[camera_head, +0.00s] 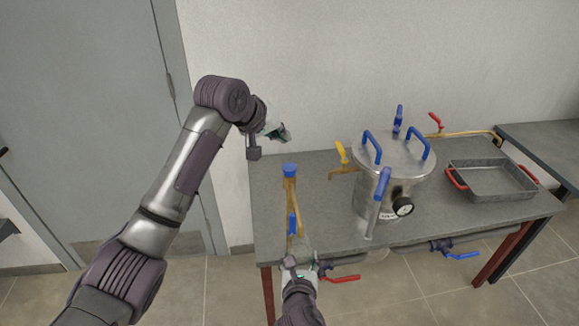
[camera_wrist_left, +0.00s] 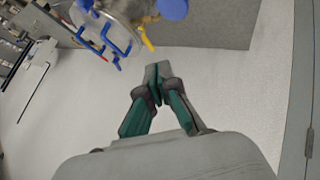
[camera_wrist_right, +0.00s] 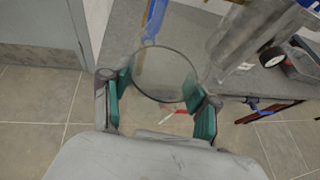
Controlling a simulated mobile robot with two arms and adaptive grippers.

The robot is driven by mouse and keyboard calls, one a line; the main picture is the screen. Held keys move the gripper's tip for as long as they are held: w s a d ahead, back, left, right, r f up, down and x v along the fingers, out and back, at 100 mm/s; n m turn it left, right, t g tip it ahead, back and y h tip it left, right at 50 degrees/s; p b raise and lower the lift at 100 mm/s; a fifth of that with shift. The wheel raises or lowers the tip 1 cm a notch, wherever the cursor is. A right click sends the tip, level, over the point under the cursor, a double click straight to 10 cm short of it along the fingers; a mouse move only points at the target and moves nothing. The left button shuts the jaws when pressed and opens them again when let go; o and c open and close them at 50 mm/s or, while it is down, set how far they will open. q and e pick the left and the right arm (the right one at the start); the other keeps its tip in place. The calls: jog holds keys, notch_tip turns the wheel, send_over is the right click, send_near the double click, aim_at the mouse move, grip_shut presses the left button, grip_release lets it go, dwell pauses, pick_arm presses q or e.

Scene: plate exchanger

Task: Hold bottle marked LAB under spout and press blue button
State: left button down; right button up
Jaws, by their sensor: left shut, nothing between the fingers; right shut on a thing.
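My right gripper (camera_wrist_right: 160,98) is shut around a clear, round-rimmed vessel (camera_wrist_right: 165,72), which I take for the bottle; no LAB marking is readable. In the head view my right gripper (camera_head: 302,268) is low at the table's front edge, below a brass post with a blue lever (camera_head: 292,224). A round blue button (camera_head: 289,170) tops the post and also shows in the left wrist view (camera_wrist_left: 173,8). My left gripper (camera_head: 282,134) is shut and empty, above and slightly left of the button, apart from it. Its closed fingertips (camera_wrist_left: 157,84) show in the left wrist view. I cannot tell which outlet is the spout.
A steel vessel (camera_head: 384,170) with blue handles and a gauge stands right of the post. A yellow-handled tap (camera_head: 342,155) is beside it. A grey tray (camera_head: 495,182) with red handles is at the right. Red and blue valve handles are under the table (camera_head: 265,195) front.

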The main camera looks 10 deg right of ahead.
pick_arm(q)
notch_tip(320, 180, up, 4)
send_over(293, 164)
jog(key=s+a, duration=0.1)
jog(key=a, duration=0.1)
jog(key=shift+s+d+r, duration=0.1)
jog(key=shift+d, duration=0.15)
jog(key=shift+f, duration=4.5)
jog(key=shift+f, duration=0.1)
jog(key=shift+f, duration=0.25)
jog(key=shift+f, duration=0.6)
dwell(1.7)
